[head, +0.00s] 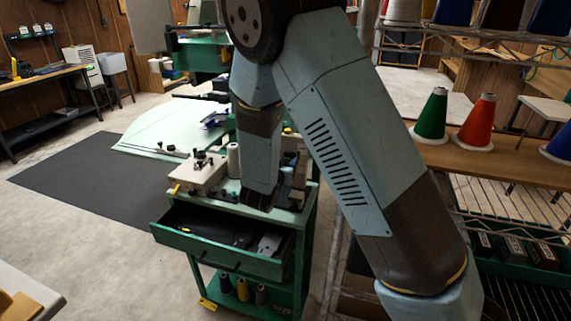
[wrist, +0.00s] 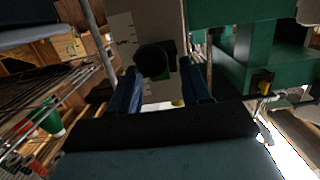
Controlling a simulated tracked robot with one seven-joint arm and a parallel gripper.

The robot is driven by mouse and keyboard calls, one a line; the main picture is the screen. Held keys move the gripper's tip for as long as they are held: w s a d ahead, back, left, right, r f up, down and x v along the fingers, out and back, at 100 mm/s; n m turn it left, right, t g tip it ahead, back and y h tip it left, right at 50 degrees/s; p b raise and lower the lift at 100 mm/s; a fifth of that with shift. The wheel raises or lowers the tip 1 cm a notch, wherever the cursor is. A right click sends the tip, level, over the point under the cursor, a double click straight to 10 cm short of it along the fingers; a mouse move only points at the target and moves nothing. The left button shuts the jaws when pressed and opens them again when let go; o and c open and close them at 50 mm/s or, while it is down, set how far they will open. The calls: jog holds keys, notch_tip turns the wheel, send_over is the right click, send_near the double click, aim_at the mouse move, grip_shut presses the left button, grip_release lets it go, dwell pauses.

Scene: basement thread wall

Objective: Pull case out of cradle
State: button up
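My gripper (wrist: 160,68) shows in the wrist view with its two blue fingers apart. Between and beyond the fingertips is a round black part (wrist: 153,60) on a pale beige panel (wrist: 124,35); I cannot tell whether the fingers touch it. In the head view my arm reaches down to the green cart (head: 172,237), and its dark end is over the cart top, with the fingertips hidden. A beige unit with black knobs (head: 198,174) stands on the cart, left of my arm. I cannot clearly make out the case or its cradle.
The cart's drawer (head: 215,262) stands open with dark and grey items in it. Spools (head: 243,290) stand on its lower shelf. A wire rack with green (head: 433,115) and red (head: 478,122) thread cones is at right. A dark mat (head: 85,178) lies on open floor at left.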

grip_shut()
jog(key=shift+r, duration=3.05)
jog(key=shift+r, duration=0.1)
jog(key=shift+r, duration=1.9)
jog(key=shift+s, duration=0.15)
